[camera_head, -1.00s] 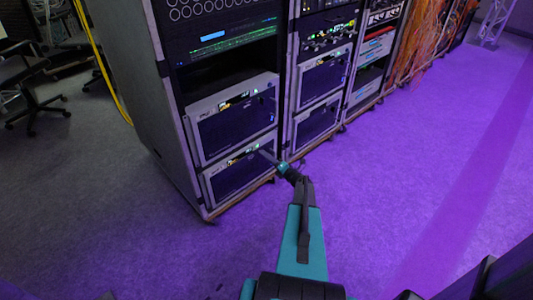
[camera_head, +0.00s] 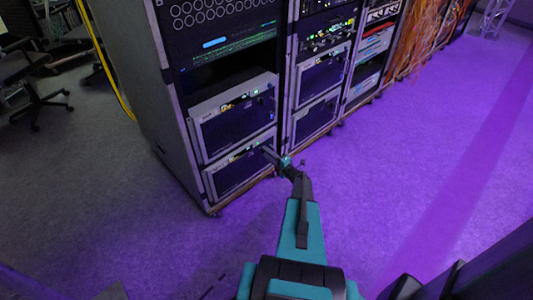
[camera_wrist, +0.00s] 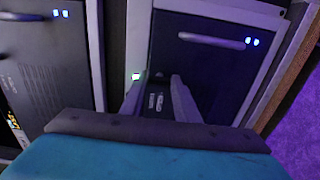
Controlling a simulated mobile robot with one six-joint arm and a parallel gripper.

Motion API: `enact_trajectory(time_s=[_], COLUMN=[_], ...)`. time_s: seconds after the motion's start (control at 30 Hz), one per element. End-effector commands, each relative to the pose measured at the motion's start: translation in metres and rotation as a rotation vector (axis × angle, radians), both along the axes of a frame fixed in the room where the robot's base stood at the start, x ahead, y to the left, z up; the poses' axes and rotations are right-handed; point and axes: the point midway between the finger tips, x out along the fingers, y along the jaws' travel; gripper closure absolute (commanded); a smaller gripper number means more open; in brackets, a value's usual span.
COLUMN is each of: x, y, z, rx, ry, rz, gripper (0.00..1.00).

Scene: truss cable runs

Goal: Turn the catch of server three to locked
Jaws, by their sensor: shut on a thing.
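The lower server (camera_head: 238,176) in the left rack has a silver frame and a dark front with small lit indicators. My gripper (camera_head: 267,152) reaches its upper right front. In the wrist view, my gripper (camera_wrist: 157,98) has both fingertips against a server front (camera_wrist: 205,65), beside a small green light (camera_wrist: 136,76). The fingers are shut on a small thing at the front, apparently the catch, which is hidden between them. I cannot read its position. A bar handle (camera_wrist: 210,40) and two blue lights are on the same front. No number marks which server is three.
Another server (camera_head: 235,118) sits directly above, and two more stand in the middle rack (camera_head: 318,100). A yellow cable (camera_head: 102,68) hangs at the left rack's side. An office chair (camera_head: 32,85) stands far left. The purple-lit floor (camera_head: 420,160) to the right is clear.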

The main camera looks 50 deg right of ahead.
Motion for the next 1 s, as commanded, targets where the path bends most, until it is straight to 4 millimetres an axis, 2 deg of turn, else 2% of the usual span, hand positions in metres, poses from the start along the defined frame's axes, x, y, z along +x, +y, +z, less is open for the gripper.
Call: enact_trajectory(time_s=[0.33, 0.37, 0.47, 0.8, 1.0], x=[0.0, 0.0, 0.0, -0.001, -0.011], y=[0.001, 0.001, 0.0, 0.0, 0.001], z=[0.0, 0.0, 0.0, 0.0, 0.0], rx=[0.006, 0.006, 0.006, 0.004, 0.005], ry=[-0.001, 0.0, 0.0, 0.0, 0.0], rz=[0.001, 0.001, 0.001, 0.0, -0.001], gripper=[0.94, 0.7, 0.53, 0.53, 0.53])
